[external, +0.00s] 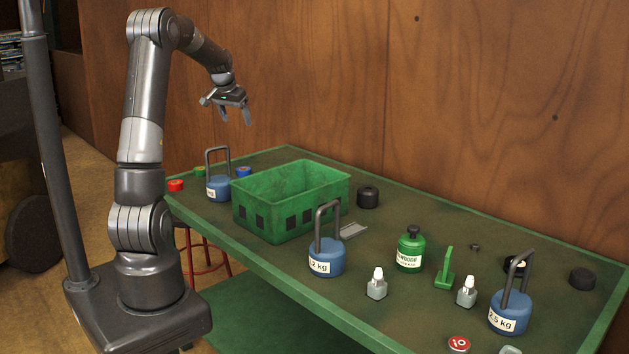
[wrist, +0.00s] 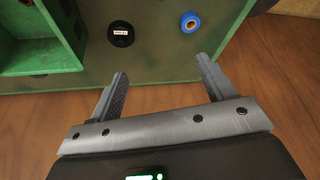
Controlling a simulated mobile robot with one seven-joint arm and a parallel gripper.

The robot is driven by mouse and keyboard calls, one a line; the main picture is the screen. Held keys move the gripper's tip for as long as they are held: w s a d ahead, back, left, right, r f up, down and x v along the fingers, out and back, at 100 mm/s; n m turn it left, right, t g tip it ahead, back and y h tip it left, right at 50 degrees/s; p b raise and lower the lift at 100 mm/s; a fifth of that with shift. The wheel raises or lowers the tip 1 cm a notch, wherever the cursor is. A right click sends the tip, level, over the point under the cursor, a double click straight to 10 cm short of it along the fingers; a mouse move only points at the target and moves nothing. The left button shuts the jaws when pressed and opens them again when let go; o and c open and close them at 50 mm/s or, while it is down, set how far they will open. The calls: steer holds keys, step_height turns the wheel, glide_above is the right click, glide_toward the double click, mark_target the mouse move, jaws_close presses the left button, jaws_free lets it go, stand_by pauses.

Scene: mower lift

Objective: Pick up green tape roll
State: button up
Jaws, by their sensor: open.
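The green tape roll (external: 199,172) appears as a small green ring at the left end of the table in the external view, between the red roll and the blue kettle-shaped weight. I cannot make it out in the wrist view. My gripper (external: 235,117) is open and empty, raised well above the table's back left part, up and to the right of the green roll in the picture. In the wrist view, my gripper's fingers (wrist: 161,68) are spread apart with nothing between them.
A red roll (external: 176,186), a blue tape roll (external: 243,172) and a blue weight (external: 218,187) with a tall handle stand near the green roll. A green crate (external: 262,222) is to the right. The wrist view shows a black round object (wrist: 121,34) beside the crate.

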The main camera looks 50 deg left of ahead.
steer(key=s+a+f+n, duration=0.1)
steer(key=a+f, duration=0.3)
steer(key=a, duration=0.3)
steer(key=a+f, duration=0.4)
steer(key=a, duration=0.2)
steer(key=n, duration=0.1)
glide_toward(200, 169)
steer(key=x, duration=0.3)
steer(key=shift+w+f, duration=0.1)
steer(key=shift+w, duration=0.2)
steer(key=shift+a+x, duration=0.1)
steer(key=shift+x, duration=1.35)
steer(key=shift+a+x, duration=0.15)
steer(key=shift+x, duration=1.3)
steer(key=shift+s, duration=0.15)
steer(key=c, duration=1)
